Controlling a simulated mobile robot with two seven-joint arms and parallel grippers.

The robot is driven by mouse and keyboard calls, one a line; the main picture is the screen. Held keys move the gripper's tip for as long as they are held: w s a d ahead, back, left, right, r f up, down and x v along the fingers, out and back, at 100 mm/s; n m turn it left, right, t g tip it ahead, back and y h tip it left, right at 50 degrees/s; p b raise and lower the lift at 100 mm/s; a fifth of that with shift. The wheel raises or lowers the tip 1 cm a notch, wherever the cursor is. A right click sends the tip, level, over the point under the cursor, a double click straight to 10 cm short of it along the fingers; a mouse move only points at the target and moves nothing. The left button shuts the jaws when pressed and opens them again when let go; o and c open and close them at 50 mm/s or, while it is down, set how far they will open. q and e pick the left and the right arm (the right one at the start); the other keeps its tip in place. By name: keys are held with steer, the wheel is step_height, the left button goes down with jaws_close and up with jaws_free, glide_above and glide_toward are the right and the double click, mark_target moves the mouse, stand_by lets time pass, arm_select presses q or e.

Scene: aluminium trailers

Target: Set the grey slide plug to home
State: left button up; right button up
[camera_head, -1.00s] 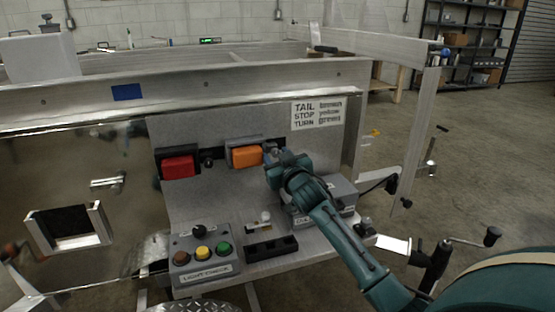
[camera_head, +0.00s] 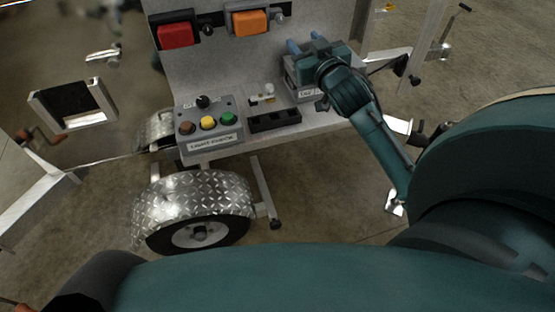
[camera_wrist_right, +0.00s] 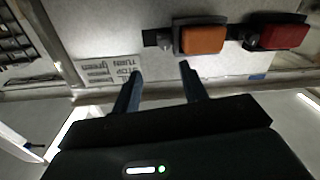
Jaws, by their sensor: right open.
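My right gripper (camera_head: 304,42) is open and empty, to the right of the orange lamp (camera_head: 250,20) and above a grey box (camera_head: 297,84) on the shelf. Its two blue fingers stand apart in the right wrist view (camera_wrist_right: 160,70), with the orange lamp beyond and to the right of them. A small pale grey piece (camera_head: 262,96) stands on the shelf behind a black slotted block (camera_head: 274,121). I cannot tell for sure whether this piece is the grey slide plug. My arm hides part of the grey box and its label. My left gripper is out of view.
A light-check box (camera_head: 209,125) with coloured buttons sits on the shelf's left. A red lamp (camera_head: 176,35) is mounted left of the orange one. A wheel under a metal fender (camera_head: 190,195) is below the shelf. A jointed metal arm (camera_head: 430,52) stands at right.

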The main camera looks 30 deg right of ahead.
arm_select(q)
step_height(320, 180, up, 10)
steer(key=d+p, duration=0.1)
steer(key=p, duration=0.9)
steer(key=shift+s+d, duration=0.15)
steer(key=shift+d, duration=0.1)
arm_select(e)
steer(key=s+a+f+n+g+y, duration=0.1)
steer(key=s+a+f+g+y, duration=0.1)
steer(key=s+a+f, duration=0.4)
steer(key=s+a+f+n+g+y, duration=0.2)
steer(key=s+a+f, duration=0.4)
steer(key=s+a, duration=0.5)
steer(key=shift+a+f+g+y, duration=0.25)
steer(key=shift+g+y, duration=0.35)
steer(key=shift+y, duration=0.3)
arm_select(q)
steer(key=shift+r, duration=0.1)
